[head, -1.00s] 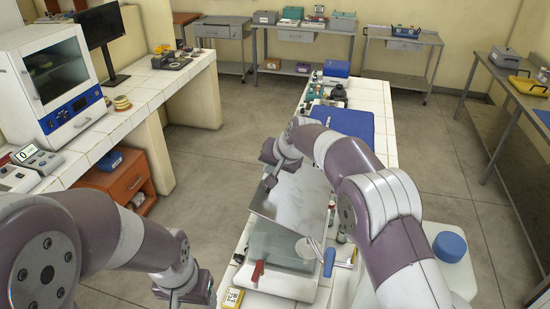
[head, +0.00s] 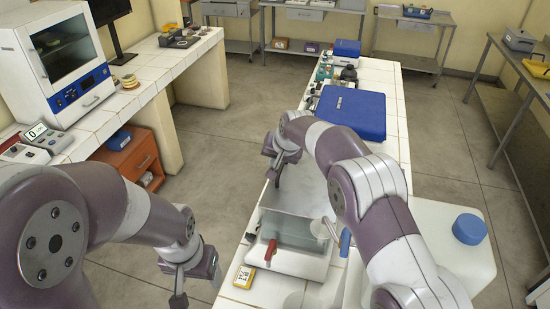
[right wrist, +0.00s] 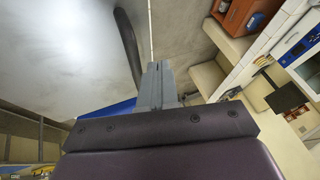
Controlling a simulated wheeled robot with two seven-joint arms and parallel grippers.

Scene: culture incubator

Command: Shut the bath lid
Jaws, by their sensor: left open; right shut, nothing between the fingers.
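The water bath (head: 262,225) stands on the white tiled bench, with its clear basin exposed at the front. Its grey metal lid (head: 303,188) is raised at the far side, partly hidden by my right arm. In the right wrist view, the pale lid surface (right wrist: 60,45) fills the upper left, and a dark curved handle (right wrist: 128,45) is beside my fingers. My right gripper (head: 272,175) is shut and empty at the lid's left edge; its fingers (right wrist: 158,85) show near the handle, contact unclear. My left gripper (head: 178,300) is open, low at the left, clear of the bath.
A blue case (head: 345,112) lies on the bench behind the lid. A yellow timer-like device (head: 244,277) is at the bath's front left. Open floor separates this bench from the left counter.

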